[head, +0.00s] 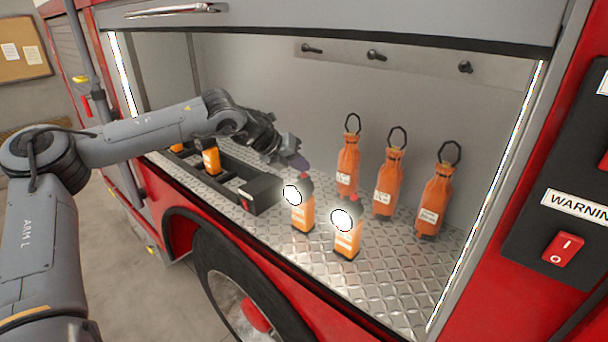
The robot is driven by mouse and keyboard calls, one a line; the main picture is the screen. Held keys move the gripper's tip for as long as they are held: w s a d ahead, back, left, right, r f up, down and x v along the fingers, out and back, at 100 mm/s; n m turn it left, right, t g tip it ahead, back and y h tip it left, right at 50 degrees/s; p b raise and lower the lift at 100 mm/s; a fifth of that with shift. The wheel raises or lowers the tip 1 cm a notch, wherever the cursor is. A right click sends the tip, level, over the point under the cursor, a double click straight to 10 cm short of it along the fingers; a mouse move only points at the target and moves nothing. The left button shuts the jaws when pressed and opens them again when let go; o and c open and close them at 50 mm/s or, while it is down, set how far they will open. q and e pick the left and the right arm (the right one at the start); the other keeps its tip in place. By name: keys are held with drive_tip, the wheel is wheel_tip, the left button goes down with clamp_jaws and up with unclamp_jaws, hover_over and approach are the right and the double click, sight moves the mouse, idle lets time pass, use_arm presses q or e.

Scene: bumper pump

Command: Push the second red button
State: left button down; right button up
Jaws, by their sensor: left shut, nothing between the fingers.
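Two orange lamps with lit white faces stand upright on the metal compartment floor. The left lamp (303,216) has a small red button (304,177) on top. The right lamp (348,243) has a red button (357,201) on top. My left gripper (301,163) comes in from the left, shut and empty. Its tip is just above the left lamp's button; I cannot tell whether they touch. My right gripper is out of view.
Several orange bottle-shaped tools with black loops, one of them here (386,187), stand behind the lamps. A black rack (227,172) holding more orange lamps lies at left. A red rocker switch (563,249) is on the right panel. The floor at front right is clear.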

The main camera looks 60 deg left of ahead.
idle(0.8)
use_arm(q)
drive_tip(key=shift+r+p, duration=0.35)
drive_tip(key=shift+p, duration=0.1)
wheel_tip(320, 180, up, 6)
drive_tip(key=p, duration=0.5)
idle(0.5)
